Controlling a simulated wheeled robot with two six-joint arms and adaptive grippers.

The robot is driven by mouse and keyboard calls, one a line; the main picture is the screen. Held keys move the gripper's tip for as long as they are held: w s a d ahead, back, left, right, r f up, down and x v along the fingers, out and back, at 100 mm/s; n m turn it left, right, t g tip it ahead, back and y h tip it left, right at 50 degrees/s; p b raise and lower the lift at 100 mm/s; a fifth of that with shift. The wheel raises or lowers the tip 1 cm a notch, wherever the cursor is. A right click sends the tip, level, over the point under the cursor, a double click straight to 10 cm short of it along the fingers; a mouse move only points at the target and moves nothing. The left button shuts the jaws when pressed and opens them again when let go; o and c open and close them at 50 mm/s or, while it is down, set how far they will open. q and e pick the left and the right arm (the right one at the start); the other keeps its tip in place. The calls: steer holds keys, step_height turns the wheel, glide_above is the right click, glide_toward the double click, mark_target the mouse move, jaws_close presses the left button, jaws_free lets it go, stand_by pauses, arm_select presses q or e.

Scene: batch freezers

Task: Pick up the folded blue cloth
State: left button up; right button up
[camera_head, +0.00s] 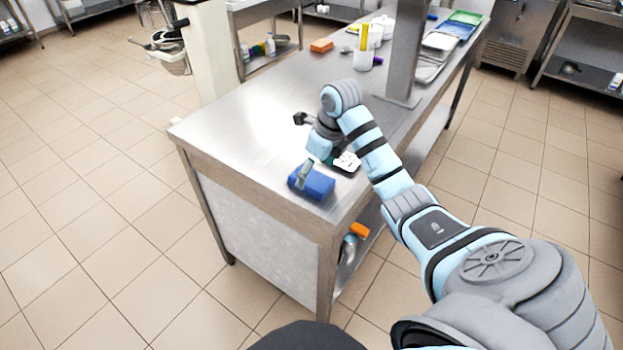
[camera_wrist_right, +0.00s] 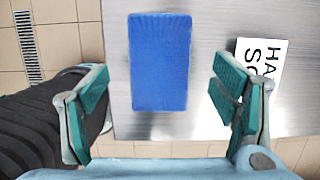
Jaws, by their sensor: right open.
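The folded blue cloth (camera_head: 313,184) lies on the steel table near its front corner. In the right wrist view the cloth (camera_wrist_right: 160,62) is a blue rectangle ahead of and between the fingers. My right gripper (camera_head: 309,172) is just over the cloth in the head view and hides a small part of it. In the right wrist view my right gripper (camera_wrist_right: 163,108) is open, with one green-padded finger on each side and nothing held. I cannot tell the exact height of the fingers above the cloth. My left gripper is not in view.
The steel table (camera_head: 235,130) has bare room left of the arm. A white printed card (camera_wrist_right: 259,66) lies right of the cloth. A steel post (camera_head: 403,50) rises from the table. An orange block (camera_head: 321,46) and a yellow-and-white container (camera_head: 364,55) stand farther back.

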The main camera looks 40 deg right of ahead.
steer(key=shift+x, duration=1.3)
steer(key=c, duration=1.2)
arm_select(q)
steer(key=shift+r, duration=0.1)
arm_select(e)
steer(key=shift+r, duration=0.1)
